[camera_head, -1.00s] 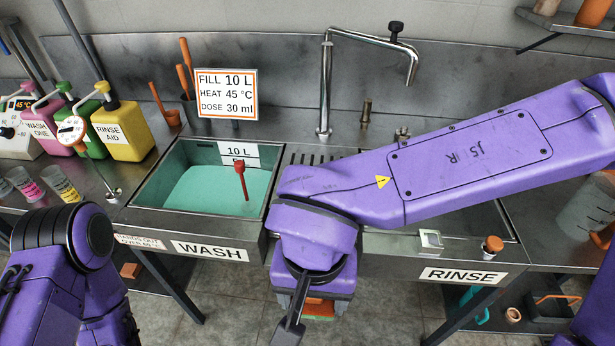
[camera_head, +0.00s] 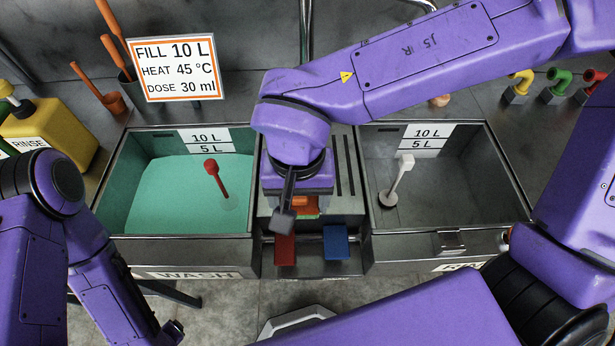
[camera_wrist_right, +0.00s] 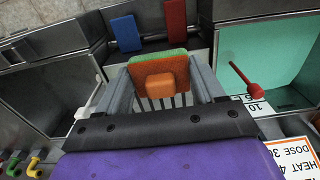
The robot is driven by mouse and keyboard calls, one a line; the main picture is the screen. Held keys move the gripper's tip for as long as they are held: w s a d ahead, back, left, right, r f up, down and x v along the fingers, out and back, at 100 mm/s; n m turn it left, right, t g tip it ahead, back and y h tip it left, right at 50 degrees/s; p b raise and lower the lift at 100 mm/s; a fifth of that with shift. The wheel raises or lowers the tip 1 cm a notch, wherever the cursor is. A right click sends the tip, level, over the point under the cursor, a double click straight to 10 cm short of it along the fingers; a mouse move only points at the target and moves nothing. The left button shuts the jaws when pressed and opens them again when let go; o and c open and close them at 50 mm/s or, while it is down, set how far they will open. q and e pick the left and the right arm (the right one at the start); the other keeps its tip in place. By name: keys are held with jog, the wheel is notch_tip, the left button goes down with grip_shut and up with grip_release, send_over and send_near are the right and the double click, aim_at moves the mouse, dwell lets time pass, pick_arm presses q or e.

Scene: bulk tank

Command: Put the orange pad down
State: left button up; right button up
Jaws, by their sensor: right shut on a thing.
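The orange pad (camera_wrist_right: 148,75) is between the fingers of my right gripper (camera_wrist_right: 166,85) in the right wrist view. It has a raised orange block on top and a green layer along its far edge. My right gripper is shut on it. The pad is over the slotted strip (camera_head: 345,170) between the two basins. I cannot tell whether it touches the strip.
The wash basin (camera_head: 118,200) on the left holds green liquid and a red-knobbed stick (camera_head: 212,168). The rinse basin (camera_head: 470,185) on the right looks empty except for a white-topped stick (camera_head: 405,165). Red (camera_head: 285,249) and blue (camera_head: 336,243) blocks sit at the strip's front.

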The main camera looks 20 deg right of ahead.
jog(key=w+d+f, duration=0.1)
jog(key=w+f, duration=0.1)
jog(key=w+d+f, duration=0.1)
jog(key=w+f, duration=0.1)
jog(key=w, duration=0.1)
jog(key=w+d+f, duration=0.1)
jog(key=w+f, duration=0.1)
jog(key=shift+w+d+f, duration=0.2)
jog(key=shift+w+d, duration=0.05)
jog(key=shift+d, duration=0.15)
jog(key=f, duration=0.3)
jog(key=d+f, duration=0.1)
jog(key=shift+w+f, duration=0.15)
jog(key=shift+w, duration=0.25)
jog(key=shift+w+a+f, duration=0.1)
jog(key=shift+w+f, duration=0.1)
jog(key=shift+f, duration=0.05)
jog(key=shift+s+f, duration=0.1)
jog(key=shift+s, duration=0.05)
jog(key=o, duration=1)
jog(key=shift+o, duration=0.2)
notch_tip(320, 180, up, 12)
jog(key=p, duration=0.1)
